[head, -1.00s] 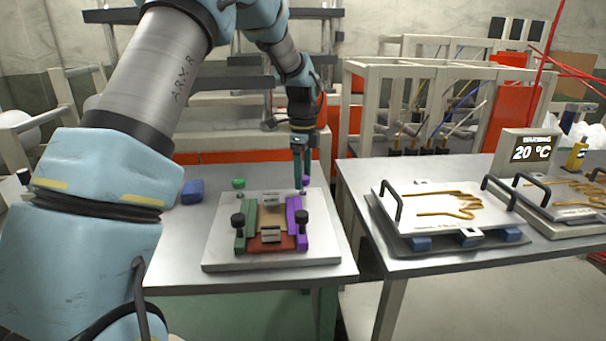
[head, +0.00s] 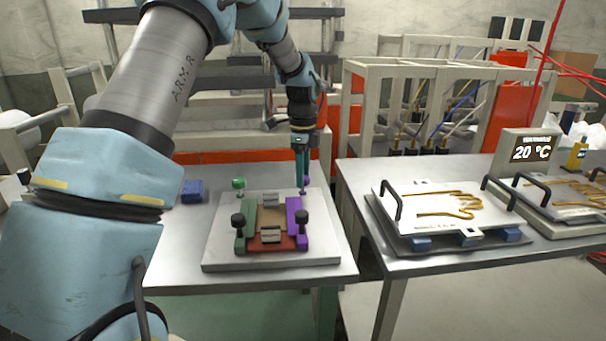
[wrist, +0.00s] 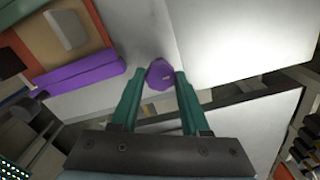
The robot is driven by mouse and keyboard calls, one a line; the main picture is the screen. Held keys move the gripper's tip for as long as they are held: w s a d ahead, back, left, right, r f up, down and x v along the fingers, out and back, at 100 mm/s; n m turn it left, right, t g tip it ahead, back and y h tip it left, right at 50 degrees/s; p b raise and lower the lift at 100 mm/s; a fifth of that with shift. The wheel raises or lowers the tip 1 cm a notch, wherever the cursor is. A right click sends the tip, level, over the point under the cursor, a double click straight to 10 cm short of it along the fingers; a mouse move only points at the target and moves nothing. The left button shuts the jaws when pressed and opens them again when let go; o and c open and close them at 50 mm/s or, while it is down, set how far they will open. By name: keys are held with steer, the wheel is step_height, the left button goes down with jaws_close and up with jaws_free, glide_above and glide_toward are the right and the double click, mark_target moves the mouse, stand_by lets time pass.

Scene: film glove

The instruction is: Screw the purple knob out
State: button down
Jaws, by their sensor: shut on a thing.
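The purple knob (wrist: 159,75) shows in the wrist view between the two teal fingertips of my gripper (wrist: 157,78), which is shut on it. In the head view my gripper (head: 302,184) points down at the back right corner of the fixture's metal plate (head: 222,258), and its fingers mostly hide the knob. The purple bar (head: 294,216) lies on the plate just in front of the gripper; it also shows at the left in the wrist view (wrist: 80,71). How far the knob is threaded in cannot be told.
A green knob (head: 238,184) stands at the plate's back left, behind a green bar (head: 249,220). Two black knobs (head: 302,217) (head: 238,220) stand at the front. A blue block (head: 192,191) lies behind left. Another table with a handled plate (head: 400,220) is at right.

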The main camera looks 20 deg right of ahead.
steer(key=n, duration=0.4)
steer(key=shift+n+p, duration=0.3)
steer(key=shift+p, duration=0.1)
steer(key=n, duration=0.4)
steer(key=n+p, duration=0.1)
steer(key=n, duration=0.3)
steer(key=shift+n, duration=2.4)
steer(key=shift+c, duration=1.9)
jaws_free()
steer(key=shift+r, duration=0.1)
